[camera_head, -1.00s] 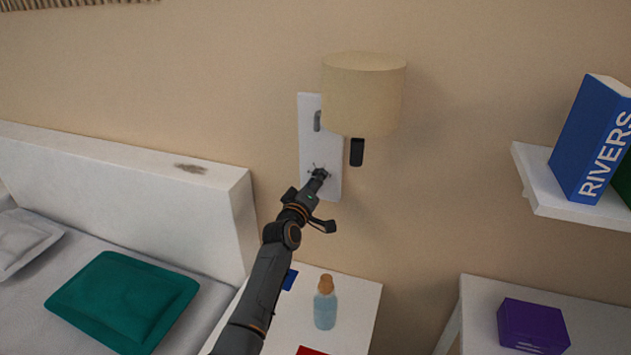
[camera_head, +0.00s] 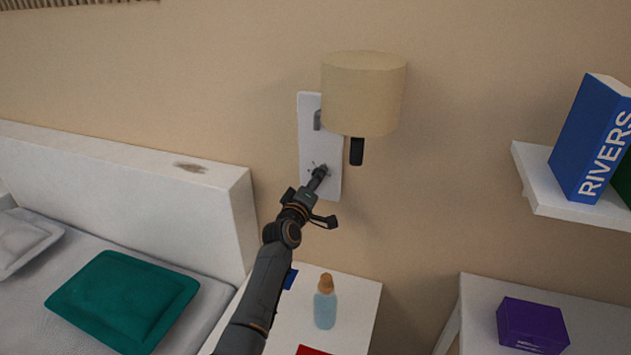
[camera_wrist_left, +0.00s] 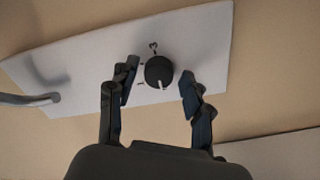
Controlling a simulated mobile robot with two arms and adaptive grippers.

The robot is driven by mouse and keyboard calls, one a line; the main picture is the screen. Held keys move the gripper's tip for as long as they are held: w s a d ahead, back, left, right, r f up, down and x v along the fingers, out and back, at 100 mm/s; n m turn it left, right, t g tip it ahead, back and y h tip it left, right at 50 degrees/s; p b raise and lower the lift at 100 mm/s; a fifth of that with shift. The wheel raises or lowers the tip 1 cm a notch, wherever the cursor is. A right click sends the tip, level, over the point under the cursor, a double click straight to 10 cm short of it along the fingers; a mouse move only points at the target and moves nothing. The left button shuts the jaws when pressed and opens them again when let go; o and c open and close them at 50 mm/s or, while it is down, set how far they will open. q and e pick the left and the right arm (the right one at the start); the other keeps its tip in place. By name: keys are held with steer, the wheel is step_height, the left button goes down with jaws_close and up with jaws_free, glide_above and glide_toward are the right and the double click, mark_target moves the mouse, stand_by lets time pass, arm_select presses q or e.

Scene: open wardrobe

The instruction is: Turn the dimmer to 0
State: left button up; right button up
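The dimmer is a round black knob (camera_wrist_left: 159,72) with a white pointer line, on a white wall plate (camera_wrist_left: 190,42). My left gripper (camera_wrist_left: 158,80) is open, with one finger on each side of the knob and visible gaps between. In the head view the left gripper (camera_head: 318,178) is at the lower part of the plate (camera_head: 306,145) and partly hides the knob. My right gripper is not in view.
A grey lever (camera_head: 318,120) sticks out above the knob. Below are a nightstand (camera_head: 360,300) with a blue bottle (camera_head: 325,308) and a white headboard (camera_head: 120,180).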

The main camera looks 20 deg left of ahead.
arm_select(q)
steer(key=shift+s, duration=0.1)
steer(key=s, duration=1.1)
steer(key=shift+s+a, duration=0.2)
steer(key=shift+s, duration=0.2)
